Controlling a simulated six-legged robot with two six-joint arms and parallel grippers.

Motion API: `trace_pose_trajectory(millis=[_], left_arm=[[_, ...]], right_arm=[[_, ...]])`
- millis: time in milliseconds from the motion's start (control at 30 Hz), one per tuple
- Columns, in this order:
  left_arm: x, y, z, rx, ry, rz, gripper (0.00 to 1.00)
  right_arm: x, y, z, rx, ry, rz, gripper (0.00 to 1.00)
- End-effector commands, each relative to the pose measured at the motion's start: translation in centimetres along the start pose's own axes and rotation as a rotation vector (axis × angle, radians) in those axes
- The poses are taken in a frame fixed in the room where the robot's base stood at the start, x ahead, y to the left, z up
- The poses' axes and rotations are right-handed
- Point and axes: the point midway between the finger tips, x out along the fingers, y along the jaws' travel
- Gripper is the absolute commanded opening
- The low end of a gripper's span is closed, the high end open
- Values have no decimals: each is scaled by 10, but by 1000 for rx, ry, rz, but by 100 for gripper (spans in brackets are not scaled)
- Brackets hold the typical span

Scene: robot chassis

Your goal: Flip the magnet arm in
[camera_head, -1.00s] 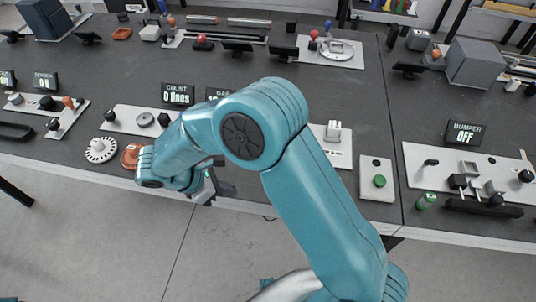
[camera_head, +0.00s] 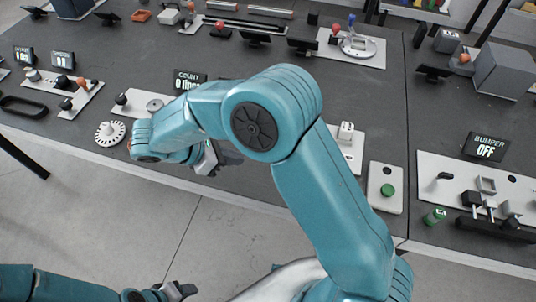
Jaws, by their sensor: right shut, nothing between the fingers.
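My right arm reaches across the middle of the view. Its gripper (camera_head: 225,156) is shut and empty, at the front edge of the dark bench, partly hidden by its own wrist. My left gripper (camera_head: 180,291) shows small at the bottom left, low in front of the bench; whether it is open cannot be made out. I cannot tell for sure which part is the magnet arm. A light panel with a round knob (camera_head: 155,105) and a COUNT screen (camera_head: 189,80) is partly covered by my right arm. A white block device (camera_head: 346,134) stands right of that arm.
A white notched disc (camera_head: 110,133) lies at the bench's front edge. A green button plate (camera_head: 387,190) and a panel with a BUMPER screen (camera_head: 485,147) reading OFF are at the right. A grey box (camera_head: 505,68) stands behind. Bare floor lies in front.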

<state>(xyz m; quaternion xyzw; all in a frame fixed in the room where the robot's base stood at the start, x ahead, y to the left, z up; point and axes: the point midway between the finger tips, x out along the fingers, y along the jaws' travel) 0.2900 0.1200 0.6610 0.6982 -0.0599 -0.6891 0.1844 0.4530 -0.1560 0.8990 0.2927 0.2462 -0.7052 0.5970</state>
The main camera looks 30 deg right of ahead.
Motion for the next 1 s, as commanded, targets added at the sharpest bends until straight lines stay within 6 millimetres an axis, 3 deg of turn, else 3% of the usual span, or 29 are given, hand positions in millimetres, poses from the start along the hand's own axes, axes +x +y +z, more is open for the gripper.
trace_pose_trajectory(millis=[167, 533, 700, 1000], left_arm=[[0, 0, 0, 0, 0, 0, 55], [-3, 1, 0, 0, 0, 0, 55], [-9, 3, 0, 0, 0, 0, 55], [-10, 4, 0, 0, 0, 0, 55]], right_arm=[[23, 0, 1, -2, -2, -5, 0], [104, 0, 3, -3, -1, -5, 0], [120, 1, 23, 0, 0, -3, 0], [130, 1, 31, -1, 1, 0, 0]])
